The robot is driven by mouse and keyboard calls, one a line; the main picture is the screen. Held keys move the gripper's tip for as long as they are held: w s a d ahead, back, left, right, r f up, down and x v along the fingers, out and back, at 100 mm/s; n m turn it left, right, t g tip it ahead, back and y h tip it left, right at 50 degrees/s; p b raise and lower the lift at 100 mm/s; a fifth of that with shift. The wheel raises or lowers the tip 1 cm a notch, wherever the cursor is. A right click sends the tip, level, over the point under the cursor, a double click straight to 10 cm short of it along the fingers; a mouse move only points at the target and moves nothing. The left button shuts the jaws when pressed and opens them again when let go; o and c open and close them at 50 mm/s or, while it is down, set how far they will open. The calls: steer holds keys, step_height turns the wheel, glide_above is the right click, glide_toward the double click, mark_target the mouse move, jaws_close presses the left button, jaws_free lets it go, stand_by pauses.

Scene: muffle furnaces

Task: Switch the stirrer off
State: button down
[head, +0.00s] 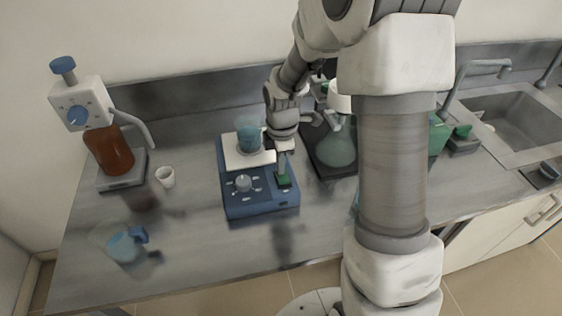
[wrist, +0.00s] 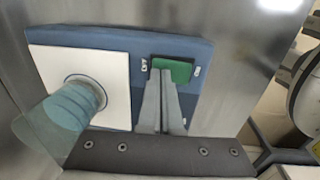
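The stirrer (head: 262,203) is a blue box with a white top plate (head: 233,150), standing on the bench in the middle of the head view. A beaker of blue liquid (head: 249,136) stands on the plate. A grey knob (head: 243,183) is on the front panel. A green rocker switch (head: 284,181) sits right of it and also shows in the wrist view (wrist: 176,70). My gripper (head: 283,176) points down at the switch. In the wrist view its fingers (wrist: 162,74) are together and empty, with their tips at the switch's edge; I cannot tell whether they touch it.
A bottle dispenser with amber liquid (head: 108,150) and a small white cup (head: 165,176) stand at left. A conical flask (head: 336,148) stands on a dark device to the right. A sink (head: 515,120) is at far right.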

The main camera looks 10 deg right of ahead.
steer(key=shift+s+f, duration=0.1)
steer(key=shift+s, duration=0.85)
steer(key=shift+w+r+p, duration=0.1)
steer(key=shift+r+p, duration=0.3)
steer(key=shift+r, duration=0.15)
step_height(320, 180, up, 13)
steer(key=s+p, duration=0.2)
steer(key=p, duration=0.1)
